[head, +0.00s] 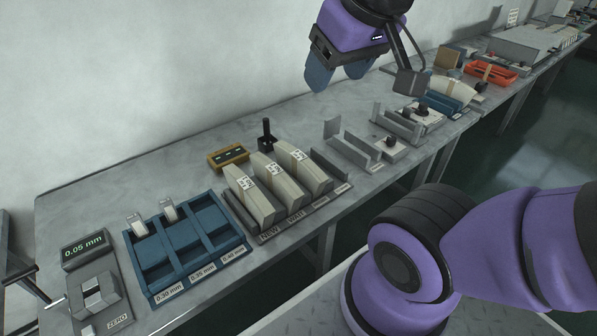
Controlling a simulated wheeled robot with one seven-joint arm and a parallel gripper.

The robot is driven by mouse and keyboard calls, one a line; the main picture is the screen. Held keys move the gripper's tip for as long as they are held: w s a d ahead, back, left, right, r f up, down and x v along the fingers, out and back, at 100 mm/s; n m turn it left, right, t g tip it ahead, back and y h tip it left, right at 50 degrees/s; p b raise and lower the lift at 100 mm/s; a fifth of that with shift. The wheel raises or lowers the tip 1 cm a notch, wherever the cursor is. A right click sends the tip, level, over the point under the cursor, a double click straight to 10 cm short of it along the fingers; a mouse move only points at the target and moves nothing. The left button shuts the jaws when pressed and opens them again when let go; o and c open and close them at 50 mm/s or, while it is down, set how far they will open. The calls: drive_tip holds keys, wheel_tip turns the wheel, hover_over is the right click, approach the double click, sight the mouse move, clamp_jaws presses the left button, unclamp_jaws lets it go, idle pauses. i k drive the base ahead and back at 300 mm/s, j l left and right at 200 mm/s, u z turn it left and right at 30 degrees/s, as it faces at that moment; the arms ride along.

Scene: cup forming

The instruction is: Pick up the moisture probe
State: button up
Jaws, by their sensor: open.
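A black upright handle in a small dark block (266,136) stands behind the row of pale wrapped bundles; it looks like the moisture probe, but no label on it is readable. A yellow box with a dark face (228,156) lies just left of it. My gripper (340,78) hangs above the back of the bench, up and to the right of the black handle. Its blue fingers are apart, pointing down, with nothing seen between them.
Pale bundles (277,180) stand in a labelled rack in front of the handle. A blue compartment tray (190,245) and a 0.05 mm gauge (85,250) are at left. Grey fixtures (360,147) stand to the right. The bench behind the handle is clear up to the wall.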

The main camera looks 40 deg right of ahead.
sight(266, 121)
drive_tip(key=i+l, duration=0.15)
drive_tip(key=l, duration=0.15)
drive_tip(key=i+l, duration=0.1)
drive_tip(key=l, duration=0.2)
drive_tip(key=i+l, duration=0.15)
drive_tip(key=l, duration=0.2)
drive_tip(key=i+l, duration=0.1)
drive_tip(key=l, duration=0.2)
drive_tip(key=u, duration=0.05)
